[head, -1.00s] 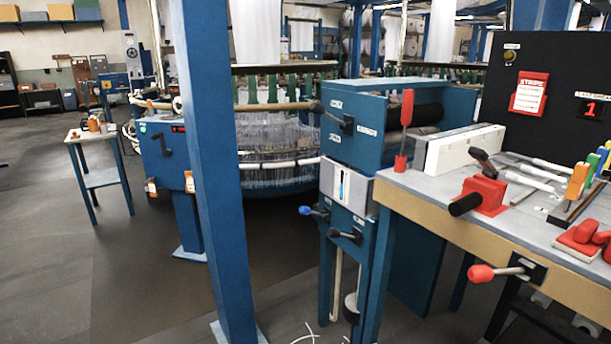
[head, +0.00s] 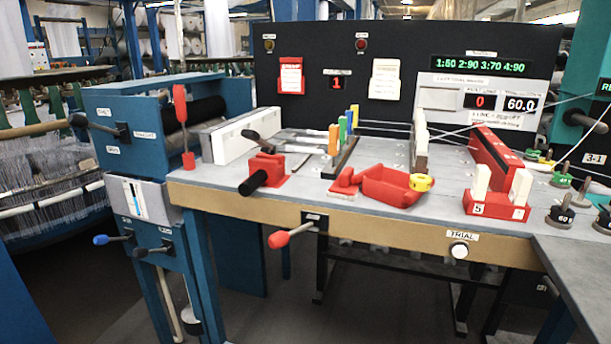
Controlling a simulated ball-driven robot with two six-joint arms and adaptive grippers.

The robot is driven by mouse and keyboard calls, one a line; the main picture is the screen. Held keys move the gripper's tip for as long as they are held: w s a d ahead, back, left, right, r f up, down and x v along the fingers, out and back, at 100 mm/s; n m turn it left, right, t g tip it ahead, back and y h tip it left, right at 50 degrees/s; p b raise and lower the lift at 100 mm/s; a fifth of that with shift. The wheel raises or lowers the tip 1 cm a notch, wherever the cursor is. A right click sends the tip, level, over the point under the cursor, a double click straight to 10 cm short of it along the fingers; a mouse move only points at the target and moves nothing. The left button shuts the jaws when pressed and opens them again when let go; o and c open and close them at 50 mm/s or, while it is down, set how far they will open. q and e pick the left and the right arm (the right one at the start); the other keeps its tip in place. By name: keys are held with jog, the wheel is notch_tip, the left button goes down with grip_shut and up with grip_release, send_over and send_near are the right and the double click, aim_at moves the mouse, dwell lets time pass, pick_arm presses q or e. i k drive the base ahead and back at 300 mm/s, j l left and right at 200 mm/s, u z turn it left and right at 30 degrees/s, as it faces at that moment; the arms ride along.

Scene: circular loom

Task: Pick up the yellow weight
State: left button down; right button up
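A small yellow piece (head: 545,160) is among several stemmed weights at the right of the bench, behind a green weight (head: 562,179); it looks like the yellow weight, but it is small and partly hidden. Another yellow, round, labelled piece (head: 421,182) rests at the right end of a red tray (head: 386,187) near the front of the bench. I cannot tell for certain which is the yellow weight. Neither of my grippers is in view.
A black weight (head: 560,214) stands at the bench's right corner. A red block with white posts (head: 496,208) and a long red bar (head: 496,152) stand left of the weights. A red-handled lever (head: 290,235) sticks out from the bench front. The floor in front is partly visible.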

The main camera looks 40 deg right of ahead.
aim_at(418, 181)
jog(key=z, duration=2)
